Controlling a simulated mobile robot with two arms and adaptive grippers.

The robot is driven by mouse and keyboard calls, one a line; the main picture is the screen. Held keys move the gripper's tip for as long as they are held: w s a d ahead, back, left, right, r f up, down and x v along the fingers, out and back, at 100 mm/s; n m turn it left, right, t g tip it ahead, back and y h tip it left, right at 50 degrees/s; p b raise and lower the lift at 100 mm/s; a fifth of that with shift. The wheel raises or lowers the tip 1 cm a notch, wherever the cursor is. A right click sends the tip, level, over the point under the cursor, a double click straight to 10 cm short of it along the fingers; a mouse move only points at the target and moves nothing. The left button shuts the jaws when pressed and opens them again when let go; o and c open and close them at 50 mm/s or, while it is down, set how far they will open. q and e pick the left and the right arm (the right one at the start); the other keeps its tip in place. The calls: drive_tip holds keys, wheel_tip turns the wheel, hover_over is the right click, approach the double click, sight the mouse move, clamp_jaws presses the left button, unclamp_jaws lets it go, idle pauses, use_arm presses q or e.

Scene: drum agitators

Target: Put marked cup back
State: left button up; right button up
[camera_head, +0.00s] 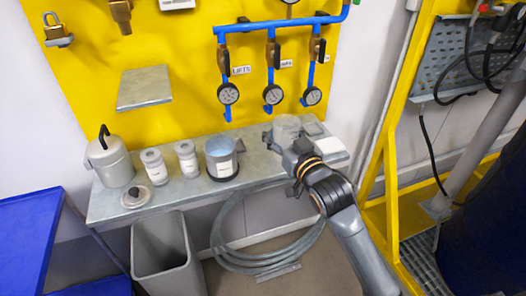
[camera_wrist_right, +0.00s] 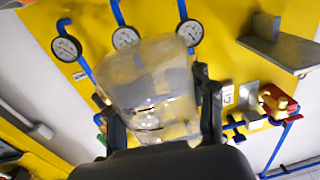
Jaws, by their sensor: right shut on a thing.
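A clear, see-through cup (camera_head: 287,127) is in my right gripper (camera_head: 283,138), at the right part of the grey shelf (camera_head: 250,178). In the right wrist view the cup (camera_wrist_right: 152,88) fills the middle, between the two dark fingers of the right gripper (camera_wrist_right: 155,95). Dark marks show on its wall, too blurred to read. I cannot tell whether its base touches the shelf. A grey cup (camera_head: 222,160) with a white label and light blue inside stands in the middle of the shelf. My left gripper is not in view.
Two labelled white jars (camera_head: 187,158), a lidded grey can (camera_head: 110,160) and a round lid (camera_head: 137,197) stand on the shelf's left. A small grey plate (camera_head: 313,126) and white block (camera_head: 331,149) lie right of the held cup. Blue pipes with gauges (camera_head: 273,94) hang above.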

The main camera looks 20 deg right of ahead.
drive_tip(key=w+f, duration=0.2)
drive_tip(key=w, duration=0.1)
drive_tip(key=w+a+f, duration=0.1)
drive_tip(key=w+f, duration=0.4)
drive_tip(key=w, duration=0.1)
drive_tip(key=shift+a+f, duration=0.2)
drive_tip(key=f, duration=0.3)
drive_tip(key=shift+w, duration=0.25)
drive_tip(key=shift+f, duration=0.3)
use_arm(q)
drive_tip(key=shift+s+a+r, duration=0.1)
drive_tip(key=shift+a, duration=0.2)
use_arm(e)
drive_tip(key=shift+f, duration=0.2)
drive_tip(key=o, duration=1.5)
drive_tip(key=shift+o, duration=0.2)
